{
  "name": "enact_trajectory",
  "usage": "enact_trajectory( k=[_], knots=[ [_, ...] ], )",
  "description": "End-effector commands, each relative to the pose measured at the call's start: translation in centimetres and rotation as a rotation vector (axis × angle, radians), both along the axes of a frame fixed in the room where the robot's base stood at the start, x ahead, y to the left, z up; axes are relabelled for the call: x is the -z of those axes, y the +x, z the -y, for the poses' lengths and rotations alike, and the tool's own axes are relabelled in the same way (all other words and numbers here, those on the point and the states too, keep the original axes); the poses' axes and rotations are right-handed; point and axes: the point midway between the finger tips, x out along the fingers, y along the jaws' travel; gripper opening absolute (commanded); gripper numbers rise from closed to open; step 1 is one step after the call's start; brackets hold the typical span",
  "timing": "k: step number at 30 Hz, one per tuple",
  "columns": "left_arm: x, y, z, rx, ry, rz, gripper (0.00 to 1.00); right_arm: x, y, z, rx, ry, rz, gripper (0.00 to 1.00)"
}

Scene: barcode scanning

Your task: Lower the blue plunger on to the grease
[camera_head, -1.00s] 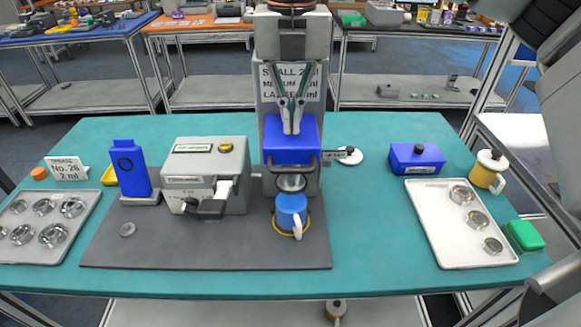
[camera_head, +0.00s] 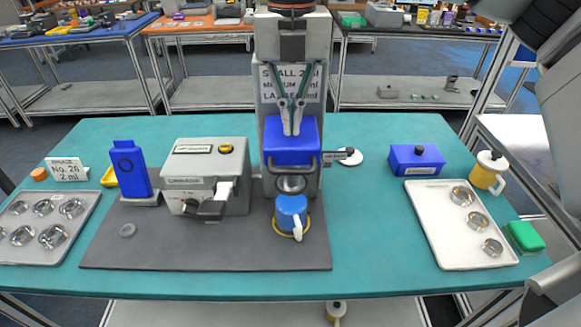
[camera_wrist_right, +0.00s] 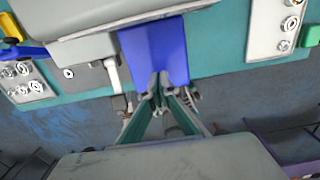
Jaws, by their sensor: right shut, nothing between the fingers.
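The blue plunger block (camera_head: 291,148) sits at the front of the upright grey dispenser, above a round metal outlet. In the right wrist view, it shows as a large blue face (camera_wrist_right: 155,50). My right gripper (camera_head: 291,131) points down over the block, its closed fingertips at the block's upper face; nothing is between them. The fingertips also show against the blue face in the right wrist view (camera_wrist_right: 159,78). Whether they press on it or only hover is hard to tell. A blue cup (camera_head: 290,209) stands under the outlet. No grease is visible. My left gripper is out of view.
A grey machine (camera_head: 207,165) with a front lever stands left of the dispenser on a dark mat (camera_head: 200,255). Trays of metal rings lie at far left (camera_head: 50,262) and right (camera_head: 440,225).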

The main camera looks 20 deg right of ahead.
Motion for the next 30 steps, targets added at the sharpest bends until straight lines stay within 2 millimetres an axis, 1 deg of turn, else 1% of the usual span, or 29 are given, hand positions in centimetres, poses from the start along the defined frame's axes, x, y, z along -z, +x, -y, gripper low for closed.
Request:
enact_trajectory(
  k=[5,26,30],
  knots=[
    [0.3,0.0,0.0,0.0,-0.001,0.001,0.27,0.4,0.0,0.0,0.0,0.0,0.0,0.0],
    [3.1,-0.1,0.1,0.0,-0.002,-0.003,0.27,4.3,0.0,0.0,0.0,0.0,-0.001,0.0],
    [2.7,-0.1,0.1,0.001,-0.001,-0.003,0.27,3.7,0.0,0.0,0.0,0.0,0.001,0.0]
  ],
)
